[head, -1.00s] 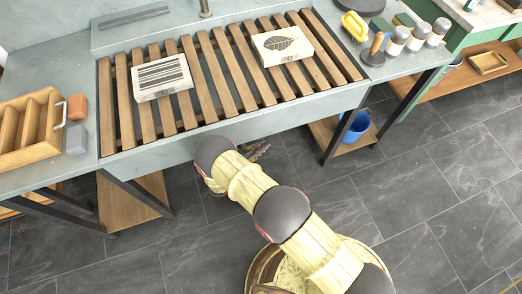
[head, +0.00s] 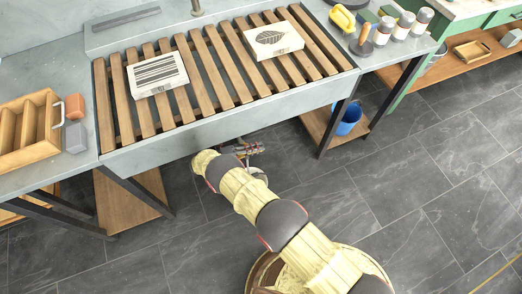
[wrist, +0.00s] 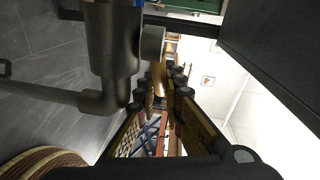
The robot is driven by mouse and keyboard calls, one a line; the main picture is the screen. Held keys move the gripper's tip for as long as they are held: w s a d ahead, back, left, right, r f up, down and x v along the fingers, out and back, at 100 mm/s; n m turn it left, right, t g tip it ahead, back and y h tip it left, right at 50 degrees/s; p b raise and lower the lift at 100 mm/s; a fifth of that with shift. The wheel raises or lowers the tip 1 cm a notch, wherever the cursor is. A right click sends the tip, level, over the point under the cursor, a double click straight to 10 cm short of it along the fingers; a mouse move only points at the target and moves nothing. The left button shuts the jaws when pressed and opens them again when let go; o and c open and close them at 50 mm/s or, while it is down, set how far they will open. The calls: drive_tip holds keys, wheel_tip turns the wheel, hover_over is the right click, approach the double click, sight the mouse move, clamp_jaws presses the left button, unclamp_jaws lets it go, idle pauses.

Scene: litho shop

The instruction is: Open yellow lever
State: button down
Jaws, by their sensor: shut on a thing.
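The yellow lever (wrist: 159,80) shows in the wrist view as a narrow yellow-brown piece beside the grey metal valve body and pipe (wrist: 112,50). My gripper (wrist: 166,92) has its dark fingers on either side of the lever and is shut on it. The fingers hide part of the lever, so its exact angle is hard to tell. In the head view my gripper (head: 252,149) is small, just below the front edge of the sink. The lever cannot be made out there.
The sink (head: 225,117) with wooden slats carries two printed blocks (head: 157,74) (head: 273,40). A blue bucket (head: 348,119) stands on the low shelf at right. The tiled floor in front is clear.

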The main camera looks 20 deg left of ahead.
idle(0.4)
drive_tip(key=c, duration=2)
unclamp_jaws()
drive_tip(key=shift+c, duration=0.2)
drive_tip(key=shift+o, duration=0.7)
drive_tip(key=shift+d, duration=0.1)
